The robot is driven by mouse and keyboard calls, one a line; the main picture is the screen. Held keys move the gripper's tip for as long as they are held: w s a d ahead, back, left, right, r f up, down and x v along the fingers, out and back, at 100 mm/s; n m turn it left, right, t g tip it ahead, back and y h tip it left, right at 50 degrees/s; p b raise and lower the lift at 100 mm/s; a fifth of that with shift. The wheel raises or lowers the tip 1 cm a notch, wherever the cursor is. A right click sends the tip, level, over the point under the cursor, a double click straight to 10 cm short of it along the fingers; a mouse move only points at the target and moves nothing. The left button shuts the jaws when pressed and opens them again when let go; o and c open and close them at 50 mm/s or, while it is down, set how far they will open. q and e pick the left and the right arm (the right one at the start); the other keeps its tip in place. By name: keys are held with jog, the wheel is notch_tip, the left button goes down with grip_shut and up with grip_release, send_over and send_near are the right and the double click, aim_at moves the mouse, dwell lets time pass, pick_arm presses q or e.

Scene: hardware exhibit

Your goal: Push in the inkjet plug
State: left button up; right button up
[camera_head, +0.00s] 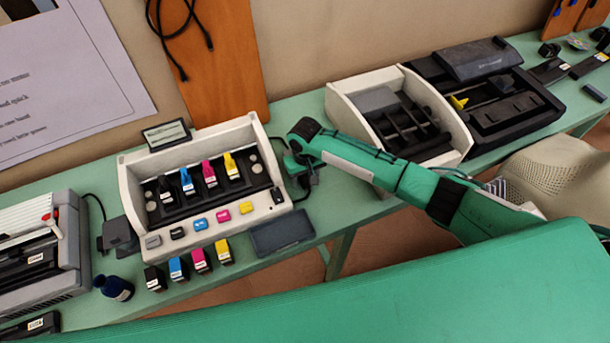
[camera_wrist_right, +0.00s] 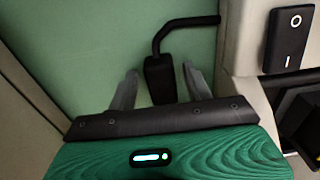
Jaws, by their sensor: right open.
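The white inkjet printer (camera_head: 132,190) stands open on the green table, with black, blue, magenta and yellow cartridges inside. In the right wrist view, part of its pale housing (camera_wrist_right: 240,45) is at the right, with a black power switch (camera_wrist_right: 290,38). A black plug (camera_wrist_right: 160,80) with a bent black cable lies between the two grey fingers of my right gripper (camera_wrist_right: 160,88). The fingers are open, with a gap on each side of the plug. In the head view my right gripper (camera_head: 299,166) is beside the printer's right side. My left gripper is not in view.
Several loose cartridges (camera_head: 178,269) and a dark tray (camera_head: 282,234) lie in front of the printer. A second white machine (camera_head: 452,115) stands to the right, behind my right arm. A grey machine (camera_head: 70,245) and a dark bottle (camera_head: 114,288) are at the left.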

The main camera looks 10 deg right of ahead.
grip_shut()
jog(key=shift+w+a+b, duration=0.2)
jog(key=shift+w+b, duration=0.1)
jog(key=shift+w, duration=0.45)
jog(key=shift+w+a+b, duration=0.15)
jog(key=shift+w+b, duration=0.1)
jog(key=shift+w, duration=0.5)
jog(key=shift+w+r, duration=0.1)
jog(key=shift+r, duration=0.1)
jog(key=shift+c, duration=0.6)
grip_release()
jog(key=shift+o, duration=0.6)
jog(key=shift+w+f, duration=0.2)
